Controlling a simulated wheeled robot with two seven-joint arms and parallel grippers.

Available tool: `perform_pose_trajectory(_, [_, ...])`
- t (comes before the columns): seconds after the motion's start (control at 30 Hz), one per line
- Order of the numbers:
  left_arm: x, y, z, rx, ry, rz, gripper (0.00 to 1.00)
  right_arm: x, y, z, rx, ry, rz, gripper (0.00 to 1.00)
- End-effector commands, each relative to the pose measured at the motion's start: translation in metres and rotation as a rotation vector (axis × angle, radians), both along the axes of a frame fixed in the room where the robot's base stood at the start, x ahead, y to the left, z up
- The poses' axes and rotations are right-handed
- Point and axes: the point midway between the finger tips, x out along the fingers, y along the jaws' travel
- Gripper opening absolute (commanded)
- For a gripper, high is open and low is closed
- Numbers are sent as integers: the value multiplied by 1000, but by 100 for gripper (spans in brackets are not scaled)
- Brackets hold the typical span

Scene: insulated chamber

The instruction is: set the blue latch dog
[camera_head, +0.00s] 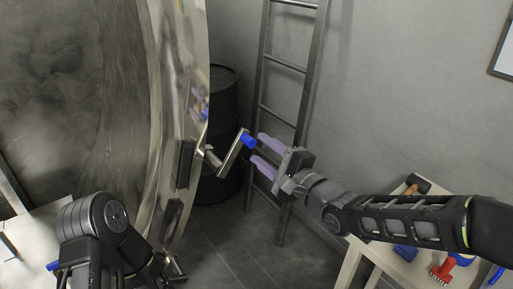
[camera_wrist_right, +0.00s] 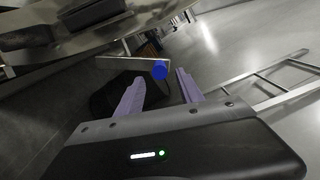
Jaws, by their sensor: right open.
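The blue latch dog (camera_head: 229,152) is a metal crank arm on the edge of the chamber's round metal door or rim, with a blue grip at its upper end. My right gripper (camera_head: 261,149) is open, its two purple fingers pointing left at the blue grip. The blue grip (camera_wrist_right: 160,69) also shows in the right wrist view, just ahead of the space between the open fingers (camera_wrist_right: 158,88). I cannot tell whether a finger touches it. My left arm shows at the lower left, but its fingertips are not visible.
A metal ladder (camera_head: 304,70) leans on the grey wall behind my right gripper. A dark barrel (camera_head: 222,100) stands behind the latch. A pale table (camera_head: 375,256) with several tools, including a red brush (camera_head: 441,271), is at the lower right. Dark floor lies between.

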Motion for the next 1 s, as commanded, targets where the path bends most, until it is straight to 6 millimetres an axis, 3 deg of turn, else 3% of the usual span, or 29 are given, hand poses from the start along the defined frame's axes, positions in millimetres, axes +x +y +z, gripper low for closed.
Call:
perform_pose_trajectory(0.3, [1,0,-3,-1,-1,-1,36,-31,-27,0,-1,0,-2,44])
perform_pose_trajectory(0.73, [1,0,-2,-1,-1,-1,36,-33,-27,0,-18,-13,0,44])
perform_pose_trajectory(0.87, [1,0,-2,-1,-1,-1,36,-32,-28,-3,-111,-78,-3,44])
perform_pose_trajectory(1.0, [1,0,-3,-1,-1,-1,36,-28,-37,-17,-321,-184,-30,44])
